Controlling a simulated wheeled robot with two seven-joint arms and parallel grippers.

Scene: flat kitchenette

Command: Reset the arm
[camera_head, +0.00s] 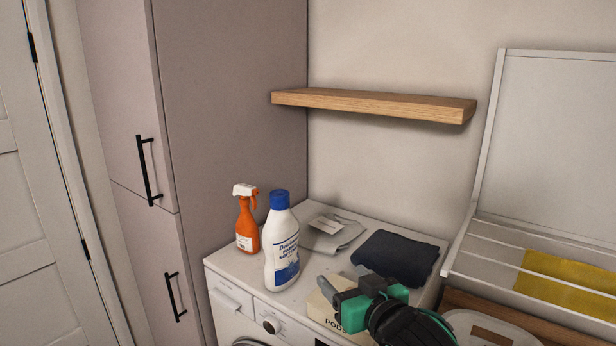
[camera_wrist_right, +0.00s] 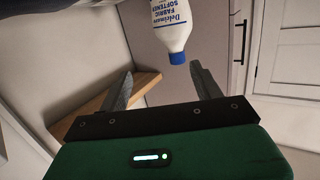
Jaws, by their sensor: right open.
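My right gripper (camera_head: 335,288) is open and empty at the front of the washing machine top, to the right of a white softener bottle (camera_head: 282,245) with a blue cap. In the right wrist view the open fingers (camera_wrist_right: 162,72) point toward that bottle (camera_wrist_right: 172,28), which appears upside down beyond them. The bottle stands upright and nothing grips it. My right forearm comes in from the lower right and covers part of a cream box marked PODS (camera_head: 322,308). My left gripper is not in view.
A wooden shelf (camera_head: 375,104) is above. A drying rack (camera_head: 490,235) with a yellow cloth (camera_head: 565,283) stands at right; tall cabinets (camera_head: 230,90) at left.

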